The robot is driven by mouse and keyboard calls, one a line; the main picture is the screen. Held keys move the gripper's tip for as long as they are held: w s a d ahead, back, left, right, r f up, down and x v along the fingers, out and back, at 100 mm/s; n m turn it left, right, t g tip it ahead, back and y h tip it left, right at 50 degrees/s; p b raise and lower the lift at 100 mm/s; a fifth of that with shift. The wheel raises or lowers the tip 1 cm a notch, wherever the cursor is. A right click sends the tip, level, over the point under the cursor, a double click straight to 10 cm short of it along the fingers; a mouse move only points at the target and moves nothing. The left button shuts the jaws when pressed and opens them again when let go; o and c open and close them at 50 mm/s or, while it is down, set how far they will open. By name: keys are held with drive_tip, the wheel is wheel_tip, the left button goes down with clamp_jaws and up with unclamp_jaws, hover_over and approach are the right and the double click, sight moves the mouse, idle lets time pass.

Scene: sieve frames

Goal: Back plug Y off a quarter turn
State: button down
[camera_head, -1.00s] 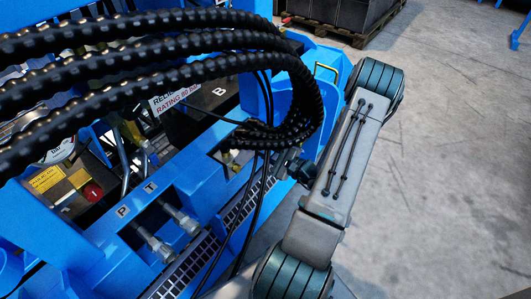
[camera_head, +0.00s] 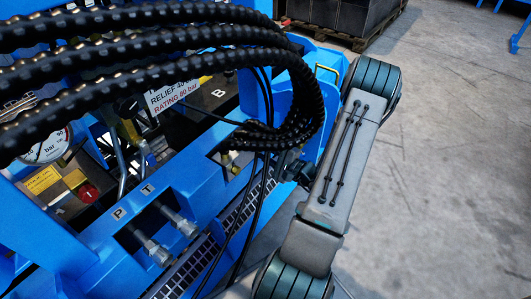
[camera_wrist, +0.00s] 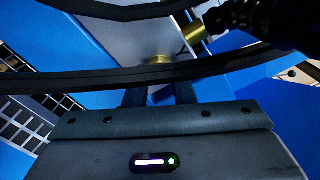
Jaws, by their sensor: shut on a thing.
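In the wrist view, a brass plug (camera_wrist: 160,59) sits on a grey face just beyond my fingers, partly crossed by a dark hose. No letter Y is readable on or beside it. My gripper (camera_wrist: 159,93) is shut on this plug; the hose hides part of the fingers and the grip. In the head view, my arm reaches along the right side of the blue machine (camera_head: 205,195), with its end by the hose bundle. The hoses and my arm hide the plug there.
Thick black ribbed hoses (camera_head: 215,62) arch over the machine close to my wrist. Thin black hoses hang below them. A second brass fitting (camera_wrist: 194,31) is on a hose near the plug. Metal P and T fittings (camera_head: 178,219) stand at lower left. The floor (camera_head: 440,180) at right is clear.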

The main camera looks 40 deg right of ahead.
drive_tip(key=c, duration=1.2)
unclamp_jaws()
drive_tip(key=shift+s, duration=0.1)
drive_tip(key=p+v, duration=0.3)
drive_tip(key=v, duration=1)
drive_tip(key=shift+s+d, duration=0.2)
drive_tip(key=shift+s, duration=0.1)
